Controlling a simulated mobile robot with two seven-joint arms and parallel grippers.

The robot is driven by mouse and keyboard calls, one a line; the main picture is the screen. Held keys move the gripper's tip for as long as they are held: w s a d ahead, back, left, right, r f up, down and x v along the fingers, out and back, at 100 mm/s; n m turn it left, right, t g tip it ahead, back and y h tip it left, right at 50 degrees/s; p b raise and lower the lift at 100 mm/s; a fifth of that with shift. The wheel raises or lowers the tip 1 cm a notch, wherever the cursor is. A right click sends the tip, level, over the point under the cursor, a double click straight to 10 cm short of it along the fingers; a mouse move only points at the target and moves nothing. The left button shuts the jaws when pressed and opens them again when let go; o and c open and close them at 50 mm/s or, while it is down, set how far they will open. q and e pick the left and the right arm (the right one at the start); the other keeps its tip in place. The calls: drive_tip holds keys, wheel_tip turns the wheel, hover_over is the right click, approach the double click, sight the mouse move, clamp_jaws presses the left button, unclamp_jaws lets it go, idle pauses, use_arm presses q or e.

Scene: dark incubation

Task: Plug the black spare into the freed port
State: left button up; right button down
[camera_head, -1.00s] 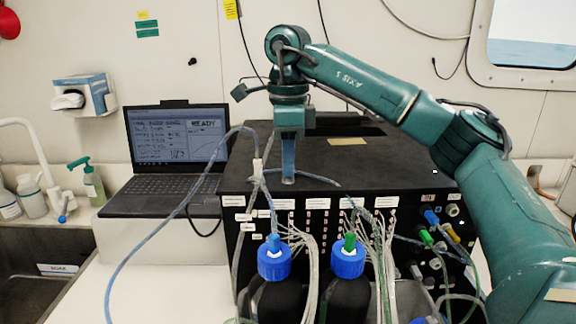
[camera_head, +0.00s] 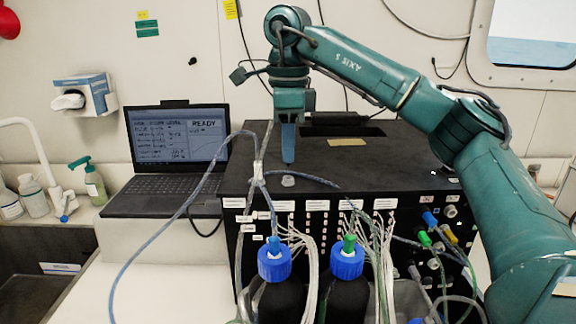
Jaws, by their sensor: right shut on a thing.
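My right gripper (camera_head: 288,157) hangs fingers-down above the black instrument box (camera_head: 400,150), seen edge-on. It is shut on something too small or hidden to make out. I cannot pick out the black spare. A small pale grey round piece (camera_head: 288,181) sits on the box top just below the fingertips, apart from them. On the box's right front are a blue plug (camera_head: 431,218), a green plug (camera_head: 425,238), a yellow plug (camera_head: 450,232) and bare round ports (camera_head: 452,211). I cannot tell which port is the freed one. My left gripper is out of view.
Two dark bottles with blue caps (camera_head: 274,263) (camera_head: 346,263) stand before the box, among bundled white wires (camera_head: 310,265). A blue-grey tube (camera_head: 170,215) loops across the front left. A laptop (camera_head: 165,190) stands left of the box. Much of the box top is clear.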

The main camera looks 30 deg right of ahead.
drive_tip(key=shift+r, duration=1.35)
